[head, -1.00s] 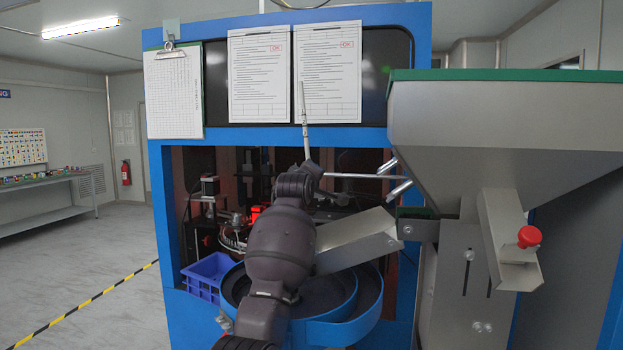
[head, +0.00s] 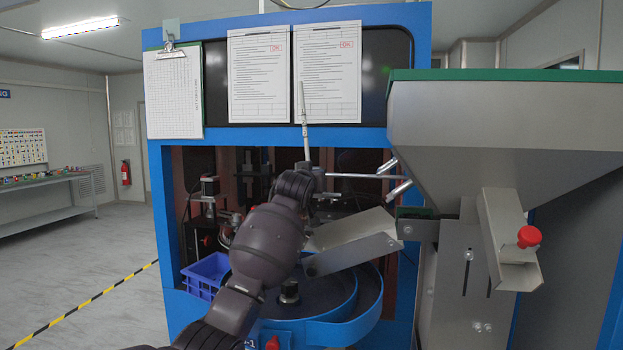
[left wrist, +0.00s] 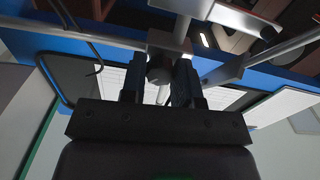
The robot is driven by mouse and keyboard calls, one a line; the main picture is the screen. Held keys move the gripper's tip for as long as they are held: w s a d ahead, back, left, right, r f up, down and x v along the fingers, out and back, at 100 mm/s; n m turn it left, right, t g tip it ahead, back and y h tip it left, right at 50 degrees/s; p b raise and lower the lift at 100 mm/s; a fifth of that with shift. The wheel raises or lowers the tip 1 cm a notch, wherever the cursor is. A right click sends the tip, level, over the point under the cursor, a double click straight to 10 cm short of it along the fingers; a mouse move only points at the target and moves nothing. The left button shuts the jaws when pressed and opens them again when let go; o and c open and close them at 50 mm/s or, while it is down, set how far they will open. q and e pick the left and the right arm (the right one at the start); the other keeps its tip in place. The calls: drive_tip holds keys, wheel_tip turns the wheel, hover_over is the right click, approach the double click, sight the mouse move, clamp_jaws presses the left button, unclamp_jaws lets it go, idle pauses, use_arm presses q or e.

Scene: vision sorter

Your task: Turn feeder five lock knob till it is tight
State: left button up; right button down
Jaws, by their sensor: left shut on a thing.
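A small clamp block (head: 312,170) sits where an upright rod (head: 304,110) and a horizontal rod (head: 352,176) cross, in front of the blue machine. My left arm reaches up to this block in the head view, and its wrist hides most of the gripper there. In the left wrist view the block (left wrist: 168,42) shows beyond the fingers. The fingers cover the knob's sides. The right gripper is not in view.
A metal chute (head: 355,245) and a blue bowl feeder (head: 370,300) lie below the clamp. A blue bin (head: 205,273) is at the left.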

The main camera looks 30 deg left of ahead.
use_arm(q)
drive_tip(key=shift+f+m, duration=0.1)
drive_tip(key=shift+m, duration=4.8)
drive_tip(key=o, duration=0.9)
drive_tip(key=b+v, duration=0.2)
drive_tip(key=v, duration=0.8)
drive_tip(key=shift+s+d+b, duration=0.1)
drive_tip(key=shift+s+b, duration=0.25)
drive_tip(key=shift+s, duration=0.05)
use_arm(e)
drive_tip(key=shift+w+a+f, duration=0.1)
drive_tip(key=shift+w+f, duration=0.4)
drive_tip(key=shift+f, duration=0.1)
